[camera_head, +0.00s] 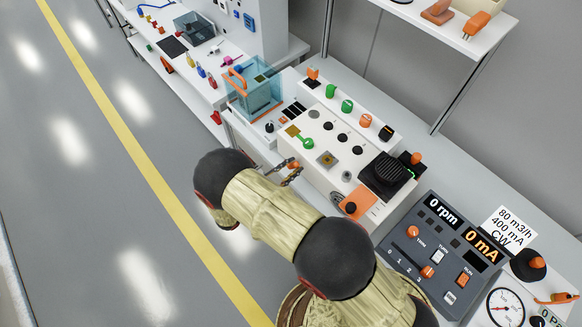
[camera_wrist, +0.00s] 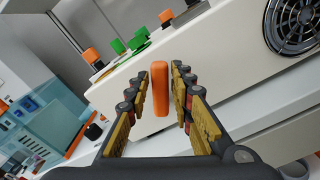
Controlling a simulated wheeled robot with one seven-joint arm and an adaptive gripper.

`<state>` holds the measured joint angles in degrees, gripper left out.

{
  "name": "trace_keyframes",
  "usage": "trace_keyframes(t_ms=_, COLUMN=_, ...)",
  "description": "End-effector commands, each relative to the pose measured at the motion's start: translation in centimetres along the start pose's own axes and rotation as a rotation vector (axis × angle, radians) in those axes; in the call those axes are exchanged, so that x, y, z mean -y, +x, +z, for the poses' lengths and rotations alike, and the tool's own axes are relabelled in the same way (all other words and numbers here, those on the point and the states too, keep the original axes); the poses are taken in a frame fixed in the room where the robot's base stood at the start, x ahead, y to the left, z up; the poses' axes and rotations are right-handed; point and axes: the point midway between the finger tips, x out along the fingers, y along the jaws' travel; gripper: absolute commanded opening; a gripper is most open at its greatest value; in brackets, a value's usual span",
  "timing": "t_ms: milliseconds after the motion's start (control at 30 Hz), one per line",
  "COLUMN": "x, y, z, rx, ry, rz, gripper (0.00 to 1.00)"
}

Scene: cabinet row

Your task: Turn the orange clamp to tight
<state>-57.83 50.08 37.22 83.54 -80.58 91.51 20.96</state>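The orange clamp (camera_wrist: 160,90) shows in the wrist view as an upright rounded orange bar on the front face of a white cabinet. My gripper (camera_wrist: 164,68) is open, with one finger on each side of the bar. Narrow gaps show between the bar and both fingers. In the head view my gripper (camera_head: 288,174) is at the white cabinet's front side, and a small orange part of the clamp (camera_head: 293,165) shows by the fingertips. The clamp's mount is hidden behind the bar.
Open floor (camera_head: 90,180) lies left.

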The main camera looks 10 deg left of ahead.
Motion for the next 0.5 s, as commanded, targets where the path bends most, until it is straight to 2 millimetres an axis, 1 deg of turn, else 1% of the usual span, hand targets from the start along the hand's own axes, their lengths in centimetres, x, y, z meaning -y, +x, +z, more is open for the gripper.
trace_keyframes(t_ms=33, x=0.0, y=-0.01, z=0.0, rx=0.0, ry=0.0, rz=0.0, gripper=0.18)
trace_keyframes(t_ms=367, x=0.0, y=-0.01, z=0.0, rx=0.0, ry=0.0, rz=0.0, gripper=0.0)
trace_keyframes(t_ms=500, x=0.0, y=-0.01, z=0.0, rx=0.0, ry=0.0, rz=0.0, gripper=0.0)
